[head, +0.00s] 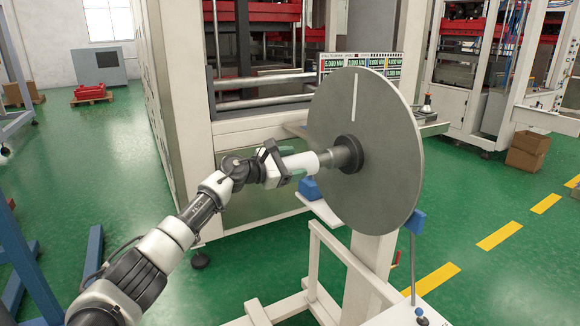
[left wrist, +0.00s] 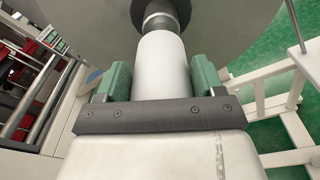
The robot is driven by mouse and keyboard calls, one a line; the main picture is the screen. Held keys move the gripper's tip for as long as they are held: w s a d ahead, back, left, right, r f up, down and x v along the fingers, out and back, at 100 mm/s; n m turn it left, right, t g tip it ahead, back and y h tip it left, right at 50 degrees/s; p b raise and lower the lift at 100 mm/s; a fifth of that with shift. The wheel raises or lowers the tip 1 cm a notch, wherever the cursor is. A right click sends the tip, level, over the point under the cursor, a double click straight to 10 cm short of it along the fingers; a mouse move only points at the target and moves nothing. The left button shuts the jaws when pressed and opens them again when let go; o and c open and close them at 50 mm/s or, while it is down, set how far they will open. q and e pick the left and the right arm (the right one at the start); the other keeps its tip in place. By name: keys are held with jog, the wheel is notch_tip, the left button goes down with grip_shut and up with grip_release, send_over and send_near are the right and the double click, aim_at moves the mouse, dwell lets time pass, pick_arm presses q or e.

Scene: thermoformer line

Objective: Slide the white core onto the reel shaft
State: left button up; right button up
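The white core (head: 300,164) is a smooth white cylinder. My left gripper (head: 279,164) is shut on its near part, and its green fingers (left wrist: 203,82) press on both sides in the left wrist view. The core (left wrist: 160,65) points at the grey reel shaft (head: 328,157), roughly in line with it. The core's far end meets the shaft (left wrist: 160,20) in both views; how far the shaft goes inside is hidden. The shaft stands out from a black hub (head: 349,154) on the large grey reel disc (head: 385,150). My right gripper is not in view.
A white stand (head: 372,268) carries the disc, with a frame rail (head: 345,255) in front. A blue block (head: 309,188) sits on a bracket below the core. The machine (head: 185,75) with its display panel (head: 360,66) stands behind. Green floor is open at left.

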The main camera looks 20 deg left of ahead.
pick_arm(q)
jog(key=o, duration=0.5)
jog(key=shift+s+a+f, duration=0.1)
jog(key=shift+s+a, duration=0.2)
jog(key=shift+s, duration=0.05)
jog(key=shift+r+b+v, duration=0.2)
jog(key=shift+b+v, duration=1.25)
jog(key=shift+v, duration=3.5)
jog(key=shift+f, duration=0.1)
